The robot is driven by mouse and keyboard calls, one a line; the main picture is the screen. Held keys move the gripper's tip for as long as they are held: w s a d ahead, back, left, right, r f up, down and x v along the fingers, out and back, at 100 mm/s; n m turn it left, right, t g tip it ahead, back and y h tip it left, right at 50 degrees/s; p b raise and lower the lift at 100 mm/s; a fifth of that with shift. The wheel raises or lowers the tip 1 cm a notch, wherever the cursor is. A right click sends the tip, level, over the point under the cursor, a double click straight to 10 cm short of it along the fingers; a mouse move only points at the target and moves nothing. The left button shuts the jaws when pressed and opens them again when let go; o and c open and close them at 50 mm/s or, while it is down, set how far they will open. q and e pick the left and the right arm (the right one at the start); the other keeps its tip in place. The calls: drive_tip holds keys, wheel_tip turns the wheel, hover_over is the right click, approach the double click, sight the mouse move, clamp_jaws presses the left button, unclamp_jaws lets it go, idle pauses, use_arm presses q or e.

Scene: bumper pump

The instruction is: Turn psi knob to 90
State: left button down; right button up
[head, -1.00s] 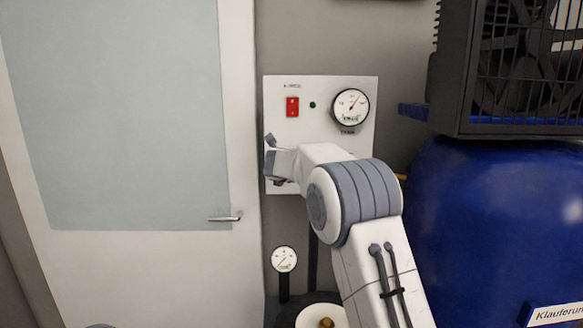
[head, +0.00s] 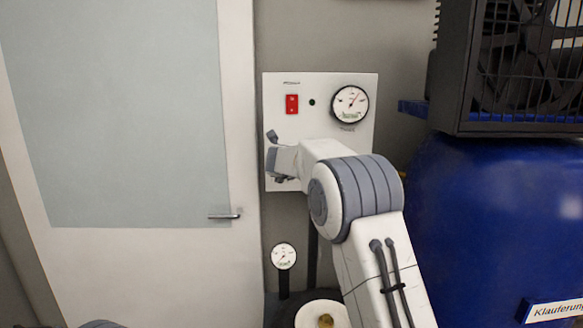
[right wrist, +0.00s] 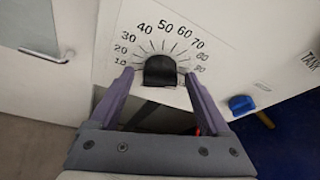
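The psi knob (right wrist: 160,70) is black and sits on a white panel (right wrist: 225,60) in the right wrist view. A printed scale (right wrist: 165,27) with numbers from 10 to 90 arcs above it. I cannot tell which number the knob points to. My right gripper (right wrist: 159,74) is open, with one purple-grey finger on each side of the knob and a visible gap on both sides. In the head view my right gripper (head: 273,157) is at the panel's lower left, and my arm hides the knob. My left gripper is not in view.
The panel carries a red switch (head: 292,104) and a round gauge (head: 349,104). A blue-handled valve (right wrist: 242,104) is right of the knob in the wrist view. A blue tank (head: 490,220) stands on the right, a door (head: 150,265) on the left. A smaller gauge (head: 284,256) is below.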

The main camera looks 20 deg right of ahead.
drive_tip(key=shift+s, duration=0.1)
drive_tip(key=b+v, duration=0.2)
drive_tip(key=v, duration=0.8)
drive_tip(key=shift+s+a+r, duration=0.1)
